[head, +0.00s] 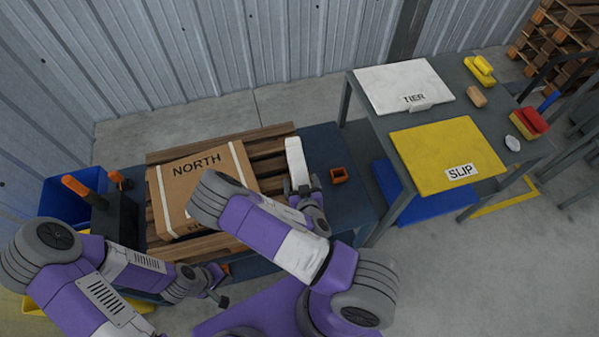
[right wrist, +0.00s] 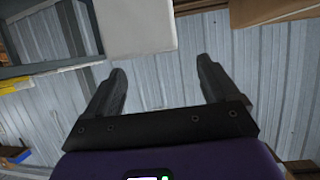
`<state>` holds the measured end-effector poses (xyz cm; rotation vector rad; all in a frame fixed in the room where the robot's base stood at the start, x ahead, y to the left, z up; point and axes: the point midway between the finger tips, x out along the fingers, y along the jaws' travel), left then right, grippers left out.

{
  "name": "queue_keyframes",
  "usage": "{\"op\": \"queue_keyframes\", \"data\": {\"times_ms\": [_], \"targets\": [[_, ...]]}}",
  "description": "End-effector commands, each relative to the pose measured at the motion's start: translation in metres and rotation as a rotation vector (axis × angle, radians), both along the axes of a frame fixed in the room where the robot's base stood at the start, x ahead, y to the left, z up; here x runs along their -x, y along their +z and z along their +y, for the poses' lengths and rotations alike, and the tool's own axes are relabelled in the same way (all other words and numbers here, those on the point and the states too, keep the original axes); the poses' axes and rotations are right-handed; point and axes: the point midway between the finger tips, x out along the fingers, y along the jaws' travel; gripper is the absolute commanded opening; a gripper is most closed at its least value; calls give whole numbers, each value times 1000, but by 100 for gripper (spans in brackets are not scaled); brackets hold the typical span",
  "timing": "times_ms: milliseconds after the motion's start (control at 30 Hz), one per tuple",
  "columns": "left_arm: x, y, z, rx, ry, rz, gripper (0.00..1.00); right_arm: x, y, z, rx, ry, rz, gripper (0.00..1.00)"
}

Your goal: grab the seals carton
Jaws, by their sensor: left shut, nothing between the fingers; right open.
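A large brown carton (head: 185,185) marked NORTH lies on a wooden pallet; more lettering on its near side is mostly hidden by my right arm. A slim white block or carton (head: 295,158) stands at the pallet's right end, with no readable label. No label reading "seals" is legible. My right gripper (head: 302,184) is open at the near end of the white piece. In the right wrist view the white piece (right wrist: 137,25) lies ahead of the spread fingers (right wrist: 160,78), with nothing between them. My left gripper (head: 222,296) is shut and empty, low in front of the pallet.
The pallet (head: 268,150) rests on a dark blue table (head: 345,200). A small orange open box (head: 339,175) sits right of the white piece. A grey table at right holds a white TIER sheet (head: 400,85) and yellow SLIP sheet (head: 435,150). A blue bin (head: 70,190) stands left.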

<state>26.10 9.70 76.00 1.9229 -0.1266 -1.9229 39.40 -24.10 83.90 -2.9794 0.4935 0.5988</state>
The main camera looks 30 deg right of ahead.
Motion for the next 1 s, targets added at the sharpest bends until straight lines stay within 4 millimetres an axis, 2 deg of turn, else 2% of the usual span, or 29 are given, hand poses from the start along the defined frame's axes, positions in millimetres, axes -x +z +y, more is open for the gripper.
{"op": "queue_keyframes", "data": {"times_ms": [500,833,1000], "targets": [[0,-3,0,0,0,-1,0,-56,-23,-26,0,3,-6,88],[0,-3,0,0,0,0,0,-62,-26,-28,-2,1,-4,88],[0,-3,0,0,0,0,0,-62,-26,-28,-2,1,-4,62]]}}
